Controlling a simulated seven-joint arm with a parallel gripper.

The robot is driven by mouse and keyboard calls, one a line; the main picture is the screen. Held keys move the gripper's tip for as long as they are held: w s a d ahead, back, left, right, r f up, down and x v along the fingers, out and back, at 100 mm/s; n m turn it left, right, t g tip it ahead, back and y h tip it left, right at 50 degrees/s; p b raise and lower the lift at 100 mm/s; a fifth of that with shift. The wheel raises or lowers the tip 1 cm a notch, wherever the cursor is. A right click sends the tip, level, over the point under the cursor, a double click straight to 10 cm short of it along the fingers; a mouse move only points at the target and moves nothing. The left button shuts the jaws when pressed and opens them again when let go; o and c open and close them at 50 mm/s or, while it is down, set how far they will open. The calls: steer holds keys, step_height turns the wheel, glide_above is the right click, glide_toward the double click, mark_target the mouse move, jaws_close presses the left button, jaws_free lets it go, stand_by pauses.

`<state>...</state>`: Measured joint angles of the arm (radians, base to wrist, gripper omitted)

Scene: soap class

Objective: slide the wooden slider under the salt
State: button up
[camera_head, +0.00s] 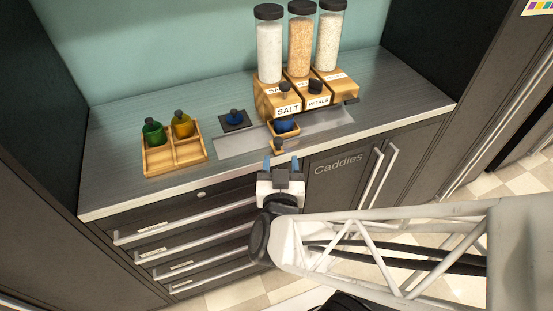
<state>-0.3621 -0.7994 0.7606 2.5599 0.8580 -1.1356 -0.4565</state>
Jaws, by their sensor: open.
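The salt (269,52) is white in a clear jar with a black lid, on a wooden dispenser block (270,103) labelled SALT. A small wooden slider (273,131) sticks out in front of this block and holds something blue (285,125). A small wooden knob with a dark top (277,145) is at its front. My gripper (281,162), with blue fingertips, is open just in front of the knob. It looks empty and near the counter's front edge. I cannot tell its exact gap to the knob.
Jars of petals (300,47) and another filling (329,42) stand right of the salt. A wooden tray (175,160) holds a green and a yellow bottle at left. A blue-topped item sits on a dark pad (235,121). Drawers lie below the counter (115,128).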

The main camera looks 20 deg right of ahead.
steer(key=shift+s+r, duration=0.25)
steer(key=shift+r, duration=0.1)
steer(key=shift+w+a, duration=0.1)
stand_by(0.5)
steer(key=w+a+r+n+g+y, duration=0.4)
steer(key=a+r+g+y, duration=0.15)
steer(key=y, duration=0.25)
steer(key=s+d+r+g+h, duration=0.1)
steer(key=s+d+r+g, duration=0.4)
steer(key=s+g, duration=0.3)
steer(key=shift+s+d+r, duration=0.4)
steer(key=shift+s+d, duration=0.05)
steer(key=shift+d, duration=0.2)
